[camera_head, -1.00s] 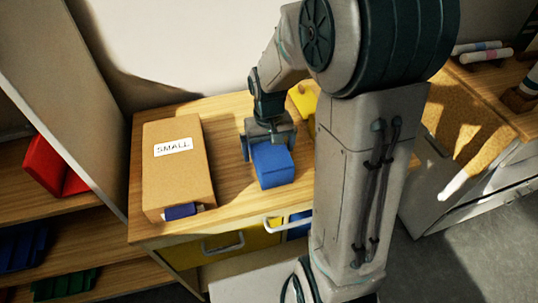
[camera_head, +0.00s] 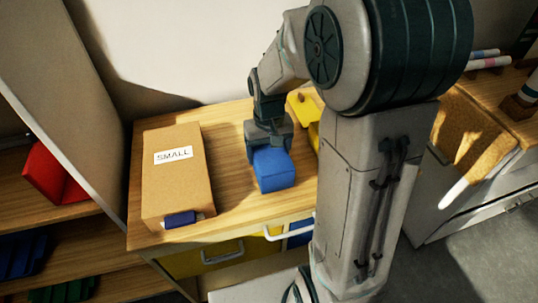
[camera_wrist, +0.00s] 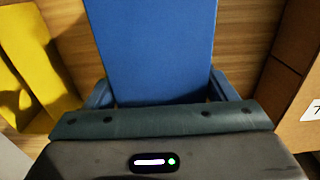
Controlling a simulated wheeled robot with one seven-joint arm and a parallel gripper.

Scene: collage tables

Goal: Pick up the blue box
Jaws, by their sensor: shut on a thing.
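The blue box (camera_head: 274,172) is on the wooden tabletop, right of the cardboard box. My gripper (camera_head: 268,143) is above its back end, pointing down, and is shut on it. In the wrist view the blue box (camera_wrist: 152,50) runs between the two fingers of my gripper (camera_wrist: 160,92), one finger at each side. The underside of the blue box is hidden, so I cannot tell whether it still touches the table.
A cardboard box (camera_head: 180,185) labelled SMALL stands on the left of the tabletop (camera_head: 228,160), with a small dark blue item (camera_head: 180,219) at its front. Yellow objects (camera_head: 304,108) lie behind and right, partly hidden by my arm. A shelf with red blocks (camera_head: 50,175) is at far left.

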